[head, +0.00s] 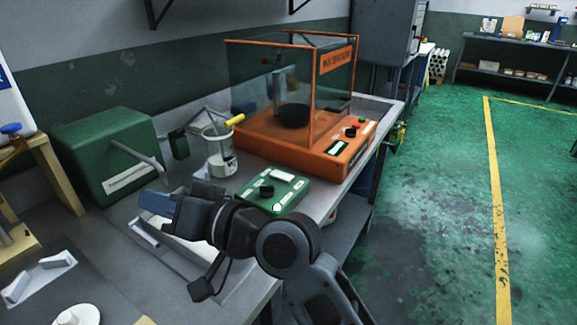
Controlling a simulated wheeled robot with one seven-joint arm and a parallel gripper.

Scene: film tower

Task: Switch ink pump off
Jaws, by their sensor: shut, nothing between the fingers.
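No label I can read clearly names the ink pump. A small green control box (272,192) with a black knob, a white display and a white round button sits on the bench just beyond my wrist. A larger green machine (108,155) with a lever and a white label stands at the left by the wall. An orange machine (290,145) with a clear hood has a red button, a black knob and a display on its front. My gripper (155,204), with blue fingertips, is shut and empty above the bench, left of the small control box and apart from it.
A glass beaker (221,152) with a yellow-handled tool stands between the green and orange machines. A pale tray (185,247) lies under my gripper. A wooden stand (55,175) is at the left. The green floor (425,200) right of the bench is clear.

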